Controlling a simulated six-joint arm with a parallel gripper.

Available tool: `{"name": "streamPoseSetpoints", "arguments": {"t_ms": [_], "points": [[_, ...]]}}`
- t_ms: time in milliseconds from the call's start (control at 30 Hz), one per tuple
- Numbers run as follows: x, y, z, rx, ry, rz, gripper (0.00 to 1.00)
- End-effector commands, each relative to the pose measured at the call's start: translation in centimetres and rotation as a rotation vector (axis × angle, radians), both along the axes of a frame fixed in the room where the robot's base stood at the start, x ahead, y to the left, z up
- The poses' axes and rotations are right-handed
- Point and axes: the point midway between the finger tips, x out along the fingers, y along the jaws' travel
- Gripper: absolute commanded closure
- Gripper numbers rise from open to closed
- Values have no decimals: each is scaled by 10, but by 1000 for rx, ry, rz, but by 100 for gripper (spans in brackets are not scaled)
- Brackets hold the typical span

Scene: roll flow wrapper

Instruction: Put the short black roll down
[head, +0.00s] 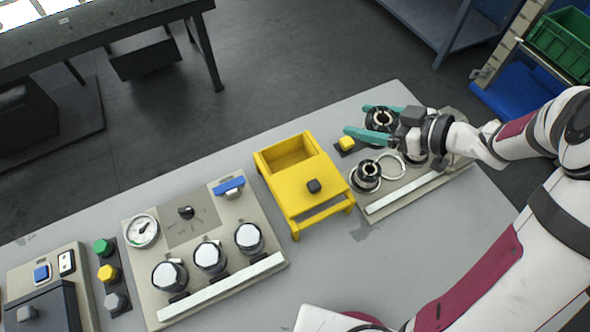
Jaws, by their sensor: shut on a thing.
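My gripper (362,119), with two teal fingers, is at the upper right of the table. It is shut on a black roll (382,119) with a pale core, which sits between the fingers. The roll appears to be above the far edge of the beige panel (425,178) on the right; its exact height cannot be told. A second black roll (366,177) stands upright on the near left part of that panel. A pale ring (392,167) lies beside it. Part of the panel is hidden under my gripper and wrist.
A yellow button (347,144) on a dark base is just left of my gripper. A yellow stand (289,186) with a black knob is left of the panel. A gauge panel (160,283) with several white-topped cylinders is further left. Bare grey table lies in front.

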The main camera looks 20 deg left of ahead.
Motion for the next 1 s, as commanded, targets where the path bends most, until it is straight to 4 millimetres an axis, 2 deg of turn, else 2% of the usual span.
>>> {"name": "streamPoseSetpoints", "arguments": {"t_ms": [33, 100, 233, 500, 600, 733, 900, 1000], "points": [[-6, 18, 6, -6, -1, 66, 92], [-15, 37, 13, -14, 2, 140, 92], [-25, 58, 14, -22, 11, 205, 92], [-34, 136, -32, -22, 16, 214, 92], [-35, 157, -45, -22, 13, 210, 92], [-35, 169, -58, -23, 13, 207, 92], [-35, 169, -90, -23, 14, 204, 92], [-35, 169, -93, -23, 10, 204, 92]]}}
